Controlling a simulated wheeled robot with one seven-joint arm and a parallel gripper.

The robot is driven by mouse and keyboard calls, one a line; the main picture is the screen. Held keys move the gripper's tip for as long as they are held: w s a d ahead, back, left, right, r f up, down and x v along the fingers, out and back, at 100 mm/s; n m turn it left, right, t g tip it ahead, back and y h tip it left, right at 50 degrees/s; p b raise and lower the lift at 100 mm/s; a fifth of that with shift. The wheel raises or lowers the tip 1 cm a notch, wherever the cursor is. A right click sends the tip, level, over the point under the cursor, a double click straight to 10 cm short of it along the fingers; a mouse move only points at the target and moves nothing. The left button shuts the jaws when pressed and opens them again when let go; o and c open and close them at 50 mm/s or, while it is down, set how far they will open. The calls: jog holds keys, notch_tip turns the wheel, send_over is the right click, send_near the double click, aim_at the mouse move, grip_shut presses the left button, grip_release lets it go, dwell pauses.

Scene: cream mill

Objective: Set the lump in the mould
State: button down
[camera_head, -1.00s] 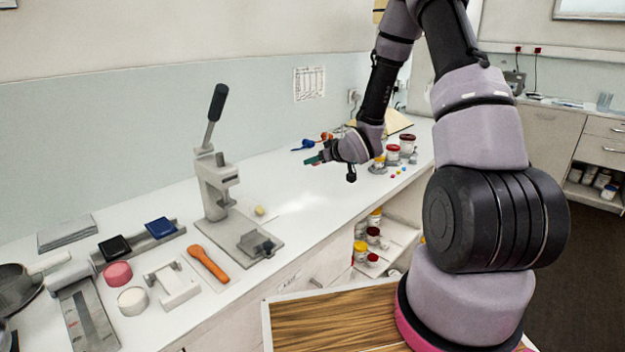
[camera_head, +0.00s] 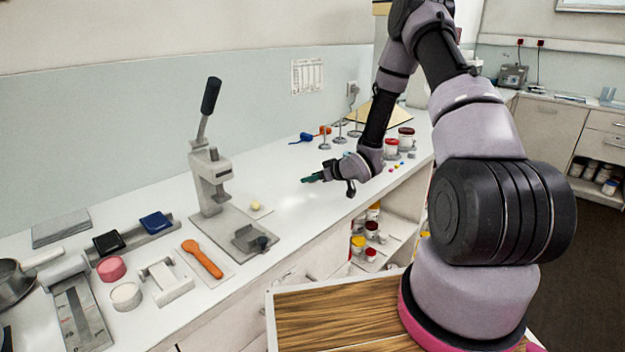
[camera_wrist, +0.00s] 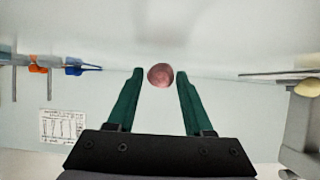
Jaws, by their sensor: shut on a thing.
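My gripper (camera_head: 311,178) has green fingers and is over the white bench, right of the lever press. In the wrist view, my gripper (camera_wrist: 160,78) is shut on a round, dull pink lump (camera_wrist: 160,75) near the fingertips. The lump is too small to make out in the head view. A grey metal block with a dark knob, which looks like the mould (camera_head: 250,238), stands on the press's base plate, left of and nearer than my gripper. Its cavity cannot be made out.
The lever press (camera_head: 210,180) stands upright beside the block. A pale yellow lump (camera_head: 255,205) lies on a white sheet behind it. An orange spoon-like tool (camera_head: 202,259) lies left. Jars (camera_head: 391,148) and thin stands (camera_head: 340,135) are farther right.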

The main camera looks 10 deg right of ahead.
jog(key=shift+f, duration=0.25)
jog(key=shift+f, duration=0.1)
jog(key=c, duration=0.7)
grip_release()
jog(key=shift+f, duration=0.1)
jog(key=o, duration=0.4)
